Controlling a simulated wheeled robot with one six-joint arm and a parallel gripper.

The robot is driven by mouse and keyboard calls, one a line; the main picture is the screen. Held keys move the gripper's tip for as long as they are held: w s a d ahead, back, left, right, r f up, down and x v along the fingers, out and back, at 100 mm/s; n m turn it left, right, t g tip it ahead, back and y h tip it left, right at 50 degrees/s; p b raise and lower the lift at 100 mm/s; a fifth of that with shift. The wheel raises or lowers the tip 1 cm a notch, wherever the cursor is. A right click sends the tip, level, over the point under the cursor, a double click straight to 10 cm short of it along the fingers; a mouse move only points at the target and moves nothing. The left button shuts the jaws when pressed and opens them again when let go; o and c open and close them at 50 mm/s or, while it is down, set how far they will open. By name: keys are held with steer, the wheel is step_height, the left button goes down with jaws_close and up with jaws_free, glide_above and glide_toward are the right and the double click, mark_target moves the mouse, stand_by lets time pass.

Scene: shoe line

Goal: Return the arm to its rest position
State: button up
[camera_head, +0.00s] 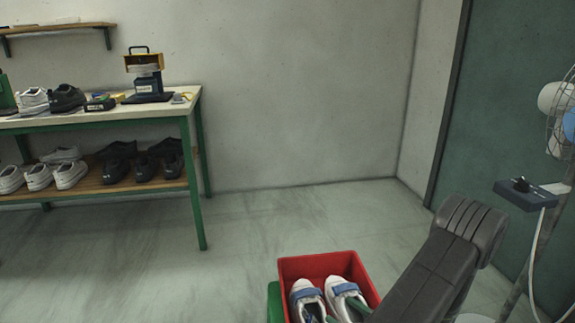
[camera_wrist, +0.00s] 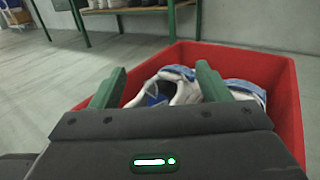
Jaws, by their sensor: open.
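My gripper (camera_wrist: 160,85) shows in the wrist view with its two green fingers spread apart. It is open, with no object held between the fingers. Beyond and below the fingers is a red crate (camera_wrist: 288,75) with white and blue shoes (camera_wrist: 185,85) in it. In the head view the red crate (camera_head: 300,265) stands at the bottom centre, with a pair of white shoes with blue straps (camera_head: 305,293) inside. My dark arm reaches down over the crate's right side. Green finger parts show at the shoes. Whether they touch the shoes is unclear.
A green-legged workbench (camera_head: 150,109) with shoes and a press (camera_head: 147,80) stands at the left, with more shoes on its lower shelf (camera_head: 115,188). A fan (camera_head: 557,105) and a control box (camera_head: 525,193) are at the right. The floor (camera_head: 240,230) between is clear.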

steer(key=p+v, duration=0.1)
steer(key=v, duration=0.5)
steer(key=b+x, duration=0.3)
steer(key=x, duration=1.1)
steer(key=w+a+r+m+t+h+p, duration=0.1)
steer(key=w+a+r+p, duration=0.1)
steer(key=r+p, duration=0.7)
steer(key=w+a+r+m+t+h+p, duration=0.1)
steer(key=w+r+p, duration=0.4)
steer(key=r+p, duration=0.5)
steer(key=w+a+r+m+t+h+p, duration=0.1)
steer(key=r+p, duration=0.8)
steer(key=r, duration=0.9)
steer(key=shift+w+a+m+h, duration=0.5)
steer(key=shift+w+a+h, duration=0.85)
steer(key=shift+a, duration=0.75)
steer(key=shift+w+r, duration=0.1)
steer(key=shift+w, duration=0.05)
